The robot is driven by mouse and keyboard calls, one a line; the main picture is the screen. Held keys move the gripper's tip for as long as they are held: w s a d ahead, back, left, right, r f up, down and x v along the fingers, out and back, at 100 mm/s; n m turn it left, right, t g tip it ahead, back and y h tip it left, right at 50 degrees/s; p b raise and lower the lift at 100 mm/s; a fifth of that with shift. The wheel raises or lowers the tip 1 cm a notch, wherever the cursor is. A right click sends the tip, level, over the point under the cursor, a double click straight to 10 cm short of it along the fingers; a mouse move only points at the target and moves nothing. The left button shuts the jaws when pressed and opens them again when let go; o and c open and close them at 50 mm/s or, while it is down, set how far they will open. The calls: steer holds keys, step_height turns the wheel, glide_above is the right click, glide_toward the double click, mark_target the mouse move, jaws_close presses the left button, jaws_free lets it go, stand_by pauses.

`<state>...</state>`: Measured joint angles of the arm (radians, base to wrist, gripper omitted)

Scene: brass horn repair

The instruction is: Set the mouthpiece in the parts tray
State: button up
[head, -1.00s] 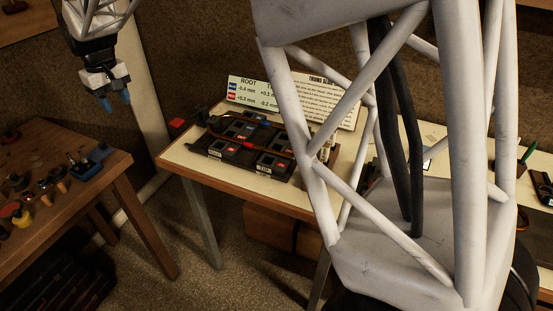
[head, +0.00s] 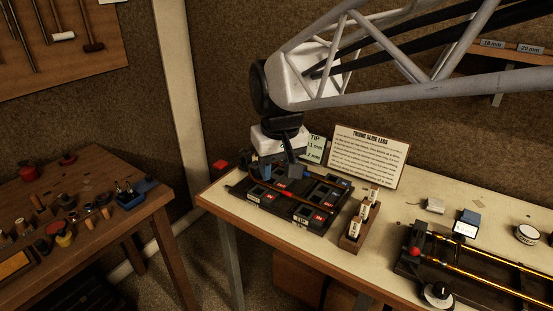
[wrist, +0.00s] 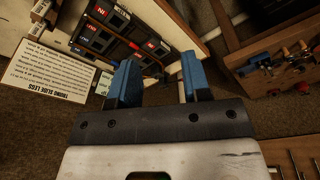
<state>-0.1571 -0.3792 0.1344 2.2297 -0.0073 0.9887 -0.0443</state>
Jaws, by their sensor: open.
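My gripper (head: 278,172) hangs over the back of the black compartmented trays on the middle bench in the head view. In the wrist view its two blue fingers (wrist: 160,78) are apart, with nothing between them. The black trays (head: 268,206) carry red and blue labels, and a thin reddish rod lies across them; they also show in the wrist view (wrist: 94,40). I cannot pick out a mouthpiece for certain in either view. Which container is the parts tray is not readable; a small blue tray (head: 131,201) with small items stands on the left table.
A wooden block with white pieces (head: 352,236) stands right of the black trays. Behind is an upright text card (head: 368,156). Brass slide tubes (head: 480,272) lie at the right. The left wooden table (head: 110,225) holds several small parts; a floor gap separates the tables.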

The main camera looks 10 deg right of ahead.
steer(key=s+d+f+m, duration=0.1)
steer(key=s+d+f, duration=0.2)
steer(key=s, duration=0.5)
steer(key=s+d+f+m, duration=0.1)
steer(key=s+d, duration=0.3)
steer(key=s, duration=0.4)
steer(key=shift+d+f+m+t, duration=0.25)
steer(key=shift+f+m+t, duration=0.05)
steer(key=shift+f, duration=0.6)
